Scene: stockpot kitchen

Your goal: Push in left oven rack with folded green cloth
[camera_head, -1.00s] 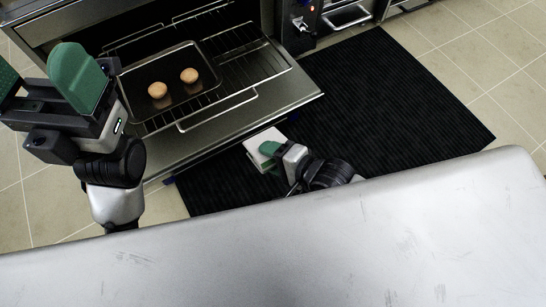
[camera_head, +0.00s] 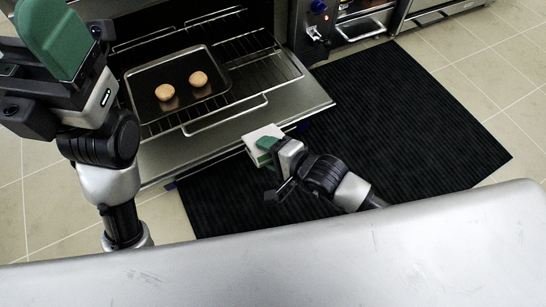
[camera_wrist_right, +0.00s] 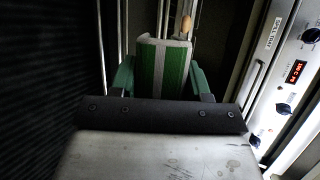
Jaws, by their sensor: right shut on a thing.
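The oven rack (camera_head: 226,116) sticks out over the lowered oven door and bears a dark tray with two round buns. The folded cloth (camera_head: 262,133), white on top in the head view, shows green and white stripes in the right wrist view (camera_wrist_right: 147,68). My right gripper (camera_head: 268,148) is shut on it, close to the rack's front bar; I cannot tell whether they touch. Green fingers flank the cloth in the wrist view. My left gripper (camera_head: 50,38) is raised at the upper left with its fingers apart, partly cut off by the frame edge.
The open oven door (camera_head: 190,152) lies under the rack. A dark ribbed mat (camera_head: 400,120) covers the floor to the right. A control panel (camera_wrist_right: 292,85) with knobs and a red display stands right in the wrist view. A metal surface (camera_head: 330,255) fills the foreground.

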